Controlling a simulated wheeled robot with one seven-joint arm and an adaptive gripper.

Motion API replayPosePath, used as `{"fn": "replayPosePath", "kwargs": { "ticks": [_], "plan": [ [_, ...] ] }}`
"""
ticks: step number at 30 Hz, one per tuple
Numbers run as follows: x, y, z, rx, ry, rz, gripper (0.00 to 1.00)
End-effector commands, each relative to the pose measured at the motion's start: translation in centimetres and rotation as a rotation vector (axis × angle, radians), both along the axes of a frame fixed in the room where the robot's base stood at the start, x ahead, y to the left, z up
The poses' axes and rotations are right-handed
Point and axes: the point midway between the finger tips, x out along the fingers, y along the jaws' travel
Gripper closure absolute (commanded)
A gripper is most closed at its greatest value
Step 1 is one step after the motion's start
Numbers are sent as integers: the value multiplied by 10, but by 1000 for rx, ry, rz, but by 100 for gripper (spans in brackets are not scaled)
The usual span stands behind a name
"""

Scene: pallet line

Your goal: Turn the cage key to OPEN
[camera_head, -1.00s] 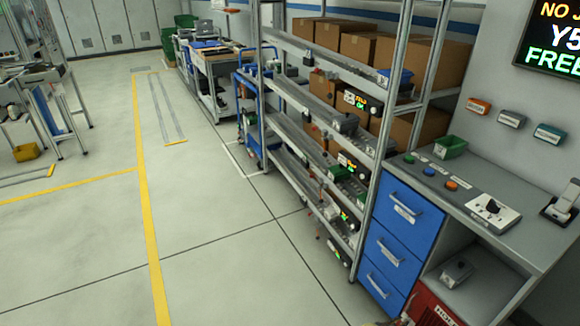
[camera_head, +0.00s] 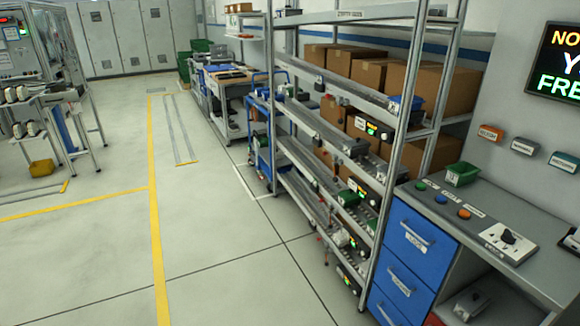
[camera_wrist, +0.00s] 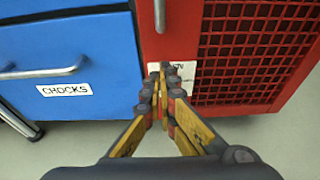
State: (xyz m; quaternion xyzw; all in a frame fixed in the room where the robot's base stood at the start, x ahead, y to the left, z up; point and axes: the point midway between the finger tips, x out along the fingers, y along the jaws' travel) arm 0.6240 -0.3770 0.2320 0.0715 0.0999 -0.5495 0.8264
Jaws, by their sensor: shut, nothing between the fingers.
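The red cage (camera_wrist: 195,50) with a mesh front fills the right half of the wrist view. A white label plate (camera_wrist: 186,75) with partly readable letters sits on its red frame. My gripper (camera_wrist: 160,73) is shut and empty, its fingertips in front of this plate and covering part of it. I cannot tell whether they touch it. No key can be made out; the fingers hide part of the plate. In the head view only a small red corner of the cage (camera_head: 433,320) shows at the bottom edge, and my gripper is not seen there.
Blue drawers (camera_wrist: 70,35) marked CHOCKS stand left of the cage, with a protruding handle (camera_wrist: 42,71). In the head view, a bench (camera_head: 480,215) carries buttons and a black knob (camera_head: 509,237). A shelf rack (camera_head: 388,150) stands beside it. The floor at left (camera_head: 215,225) is open.

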Motion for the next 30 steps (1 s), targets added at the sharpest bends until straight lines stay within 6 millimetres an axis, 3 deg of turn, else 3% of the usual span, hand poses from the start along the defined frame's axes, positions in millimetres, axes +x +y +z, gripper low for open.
{"fn": "replayPosePath", "kwargs": {
  "ticks": [11, 22, 26, 30],
  "plan": [
    [-20, 39, -2, 0, 8, 0, 100],
    [-22, 44, -4, 1, 9, 0, 100],
    [-13, 60, -4, 1, 8, 28, 100],
    [17, 99, 2, -2, -5, 97, 100]
  ]
}}
